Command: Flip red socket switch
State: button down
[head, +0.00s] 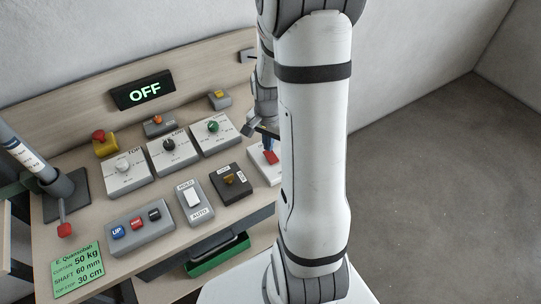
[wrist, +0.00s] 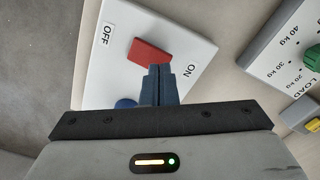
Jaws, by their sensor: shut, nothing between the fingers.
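The red socket switch (wrist: 150,54) is a red rocker on a white plate marked OFF at the left and ON at the right in the wrist view. In the head view the red switch (head: 270,157) shows just left of my arm, and part of its white plate is hidden behind the arm. My gripper (wrist: 160,70) has its blue fingers shut and empty. The fingertips are over the plate at the rocker's lower right edge, on the ON side. I cannot tell whether they touch it. A round blue part (wrist: 125,104) shows partly behind the gripper.
A wooden desk (head: 75,205) holds knob boxes, a HOLD/AUTO switch (head: 193,200), a box with blue, red and black buttons (head: 140,225), and a black key-switch box (head: 230,184). A display (head: 142,91) at the back reads OFF. A box with a green knob (wrist: 312,58) lies right of the plate.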

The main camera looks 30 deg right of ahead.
jog(key=shift+f+b, duration=0.65)
jog(key=shift+f, duration=0.15)
dwell(0.4)
jog(key=shift+r+p, duration=2.5)
jog(key=shift+r, duration=1.1)
jog(key=s+a+r+n+t+b, duration=0.2)
jog(key=s+a+r+n+t, duration=0.1)
jog(key=s+a+r+n, duration=0.8)
notch_tip(320, 180, up, 4)
jog(key=shift+s+a+f+n+b, duration=0.1)
jog(key=shift+s+a+n+b, duration=0.25)
jog(key=shift+s+a, duration=0.5)
